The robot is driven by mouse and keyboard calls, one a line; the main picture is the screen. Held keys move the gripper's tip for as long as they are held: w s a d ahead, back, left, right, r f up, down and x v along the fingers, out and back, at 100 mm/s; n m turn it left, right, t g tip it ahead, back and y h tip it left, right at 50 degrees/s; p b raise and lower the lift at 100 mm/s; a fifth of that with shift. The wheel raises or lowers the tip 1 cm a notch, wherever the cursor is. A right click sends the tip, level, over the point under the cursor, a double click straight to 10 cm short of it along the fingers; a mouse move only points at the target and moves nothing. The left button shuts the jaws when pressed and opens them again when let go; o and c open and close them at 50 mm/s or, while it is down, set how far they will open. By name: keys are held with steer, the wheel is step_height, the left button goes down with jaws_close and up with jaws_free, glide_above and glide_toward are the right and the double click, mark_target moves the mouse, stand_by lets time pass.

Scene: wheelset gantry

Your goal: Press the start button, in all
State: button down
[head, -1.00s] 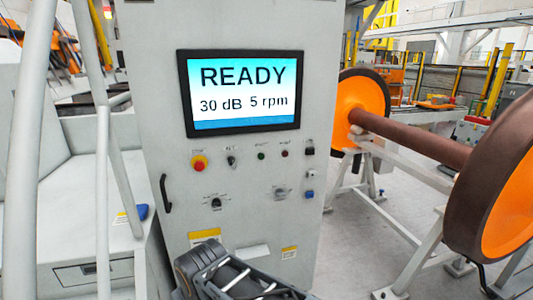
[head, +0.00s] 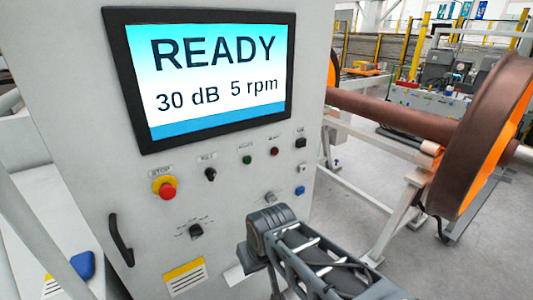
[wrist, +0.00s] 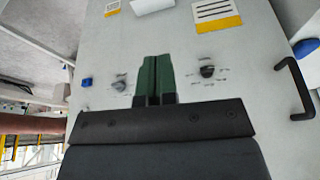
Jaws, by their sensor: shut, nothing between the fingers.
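A small green button (head: 247,160) sits in the upper row of the grey control cabinet, below the screen. Its label is too small to read, so I cannot confirm that it is the start button. A dark red button (head: 274,151) is to its right. The screen (head: 210,75) reads "READY 30 dB 5 rpm". My gripper (wrist: 154,58), with green fingers, is shut and empty in front of the panel in the wrist view, between two rotary knobs. In the head view my arm rises from the bottom; the fingertips are hidden. The wrist view does not show the green button.
A red stop knob (head: 167,190) and a black selector (head: 210,174) are left of the green button. Rotary knobs (head: 196,231) and a blue button (head: 300,190) are lower. A door handle (head: 121,240) protrudes at left. A wheelset (head: 480,140) stands right, with floor between.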

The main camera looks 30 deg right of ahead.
mark_target(248, 160)
stand_by(0.3)
steer(key=w+d+r+m+t+y+p, duration=0.2)
steer(key=w+d+r+m+y+p, duration=0.1)
steer(key=w, duration=0.5)
steer(key=w+d+r+m+t+y+p, duration=0.3)
steer(key=w+d+r+m+y, duration=0.2)
steer(key=w+d+m, duration=0.3)
steer(key=shift+d+r+m+y, duration=0.3)
steer(key=shift+m+y, duration=0.4)
steer(key=shift+w, duration=0.1)
steer(key=shift+w+a+p, duration=0.2)
steer(key=shift+w+p, duration=0.1)
steer(key=shift+w, duration=1.15)
steer(key=shift+w+a+p, duration=0.15)
steer(key=shift+w+p, duration=0.15)
steer(key=shift+w, duration=1.15)
steer(key=shift+w+a+p, duration=0.2)
steer(key=shift+w+p, duration=0.1)
steer(key=shift+w, duration=1.15)
steer(key=shift+w, duration=0.15)
